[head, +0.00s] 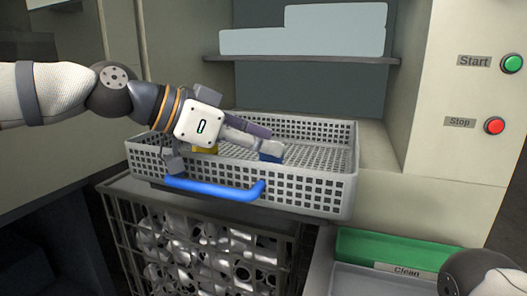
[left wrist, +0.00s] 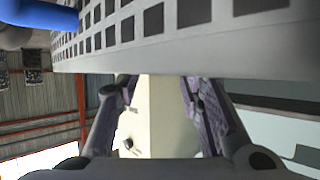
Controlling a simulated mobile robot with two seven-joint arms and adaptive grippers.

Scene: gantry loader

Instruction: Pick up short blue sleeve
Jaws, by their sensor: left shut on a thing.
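In the head view, my left gripper (head: 262,146) reaches over the near wall of the grey perforated basket (head: 310,203), its fingers pointing right and down. It is shut on the short blue sleeve (head: 270,157), a small blue piece showing at the fingertips inside the basket. The gripper hides part of the sleeve, so its full length cannot be told. In the left wrist view, both fingers (left wrist: 158,85) show, but their tips end behind the basket wall (left wrist: 180,45) and the sleeve is hidden. My right gripper is not in view.
A yellow piece (head: 205,149) shows beside my left gripper in the basket. The basket has a blue handle (head: 215,188) and stands above a wire crate (head: 115,215) of white parts.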

